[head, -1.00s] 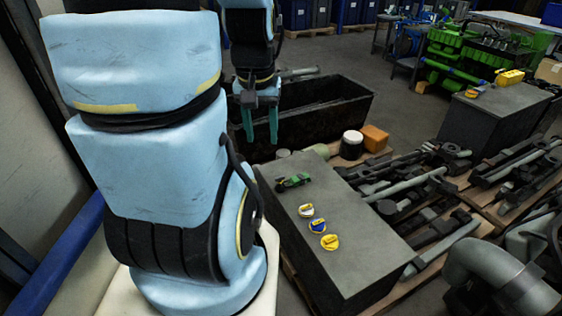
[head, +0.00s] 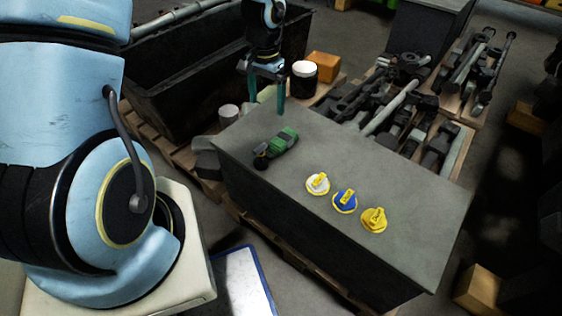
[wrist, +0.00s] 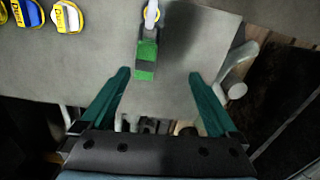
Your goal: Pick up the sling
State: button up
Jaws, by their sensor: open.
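A small green and black object (head: 278,146) lies on a grey block-shaped table near its back left corner. It is the likeliest sling, though its form is too small to be sure. In the wrist view its green part (wrist: 147,60) is in the upper middle, with a pale ring-like piece at its far end. My gripper (head: 266,95) is open and empty, with its green fingers pointing down at the table's back left edge. In the wrist view the gripper (wrist: 160,76) has its fingers spread wide, and the green part lies beyond the tips, between their lines.
The table's right part is bare.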

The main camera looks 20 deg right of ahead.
jog(key=m+b, duration=0.1)
jog(key=b, duration=0.1)
send_over(280, 139)
notch_tip(280, 139, down, 6)
jog(key=shift+a+r, duration=0.1)
jog(key=shift+r, duration=0.15)
notch_tip(280, 139, down, 4)
jog(key=shift+r, duration=0.2)
jog(key=shift+s+f, duration=0.1)
jog(key=shift+f, duration=3.1)
grip_shut()
